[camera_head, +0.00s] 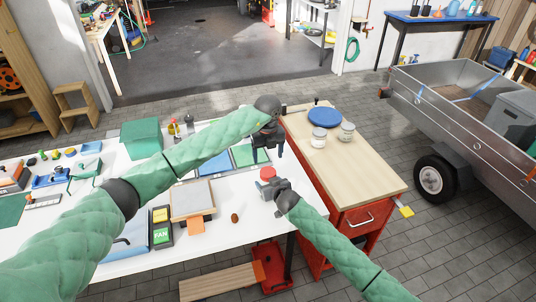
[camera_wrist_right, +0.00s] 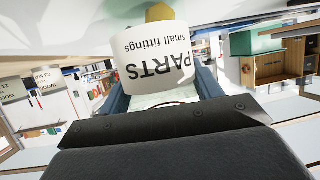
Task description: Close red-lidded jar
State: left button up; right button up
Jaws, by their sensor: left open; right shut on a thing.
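In the head view the red lid (camera_head: 267,172) shows at the fingertips of my right gripper (camera_head: 269,188), above the white bench. In the right wrist view a white jar labelled "PARTS small fittings" (camera_wrist_right: 158,55) is between the blue fingers of this gripper, with the lettering upside down. The gripper is shut on the jar. Whether the lid is seated on it cannot be told. My left gripper (camera_head: 267,155) is open, fingers pointing down, just beyond and above the red lid. It appears apart from the lid.
A wooden-topped red cabinet (camera_head: 360,172) stands at right, with two pale jars (camera_head: 318,138) (camera_head: 347,131) and a blue disc (camera_head: 324,116). A green box (camera_head: 140,137), a tray (camera_head: 192,198) and a small brown object (camera_head: 235,218) are on the white bench (camera_head: 255,215).

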aim_at(268, 171)
pick_arm(q)
jog(key=shift+f, duration=4)
jog(key=c, duration=1)
jog(key=m, duration=0.2)
jog(key=shift+r+m, duration=0.1)
jog(key=shift+m, duration=0.3)
jog(key=m, duration=0.3)
jog(key=shift+m, duration=0.4)
jog(key=o, duration=1.1)
